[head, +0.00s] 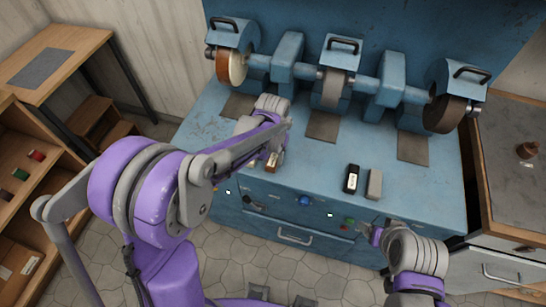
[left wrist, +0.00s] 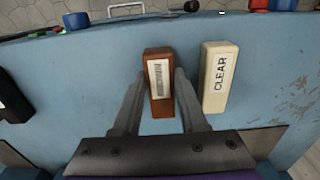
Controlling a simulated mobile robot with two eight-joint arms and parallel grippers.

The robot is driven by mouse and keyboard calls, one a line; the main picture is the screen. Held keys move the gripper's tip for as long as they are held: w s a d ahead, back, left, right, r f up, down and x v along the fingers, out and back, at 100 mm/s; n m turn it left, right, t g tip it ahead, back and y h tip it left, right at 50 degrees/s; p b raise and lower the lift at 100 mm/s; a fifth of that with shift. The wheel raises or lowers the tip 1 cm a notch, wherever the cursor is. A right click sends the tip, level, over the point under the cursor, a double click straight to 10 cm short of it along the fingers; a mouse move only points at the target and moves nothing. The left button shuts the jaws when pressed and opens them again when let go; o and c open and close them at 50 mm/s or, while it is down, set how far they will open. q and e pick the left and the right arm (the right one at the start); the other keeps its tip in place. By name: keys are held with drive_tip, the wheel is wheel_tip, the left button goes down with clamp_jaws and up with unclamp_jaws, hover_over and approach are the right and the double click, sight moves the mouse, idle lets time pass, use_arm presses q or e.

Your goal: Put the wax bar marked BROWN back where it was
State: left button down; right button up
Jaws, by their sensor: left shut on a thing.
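The brown wax bar (left wrist: 159,98) has a white label that reads BROWN, blurred, in the left wrist view. It stands between the two fingers of my left gripper (left wrist: 161,78), which is shut on it. In the head view the brown bar (head: 272,162) shows just past my left forearm, near the front edge of the blue bench (head: 320,178). I cannot tell whether it touches the bench top. A cream bar marked CLEAR (left wrist: 220,80) is beside it, apart from the fingers. My right gripper (head: 377,237) is low at the right, away from the bars; its jaws are unclear.
A black bar (head: 351,179) and a grey bar (head: 375,184) sit on the bench right of my left gripper. Polishing wheels (head: 231,68) on blue machines line the back. The bench front carries knobs and buttons (head: 304,200). The bench top between the brown and black bars is clear.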

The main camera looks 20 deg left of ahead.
sight(273, 159)
use_arm(q)
drive_tip(key=shift+f, duration=0.2)
drive_tip(key=shift+c, duration=2.2)
unclamp_jaws()
drive_tip(key=shift+r, duration=0.1)
drive_tip(key=shift+r, duration=0.4)
wheel_tip(273, 159, up, 11)
drive_tip(key=s+a+f+t, duration=0.1)
drive_tip(key=s+a+t, duration=0.1)
drive_tip(key=s, duration=0.6)
drive_tip(key=s+a+t, duration=0.2)
drive_tip(key=s+t, duration=0.1)
drive_tip(key=s, duration=0.6)
drive_tip(key=shift+s+a+f+t+p, duration=0.2)
drive_tip(key=shift+a+f+t+p, duration=0.15)
drive_tip(key=shift+f+t+p, duration=0.1)
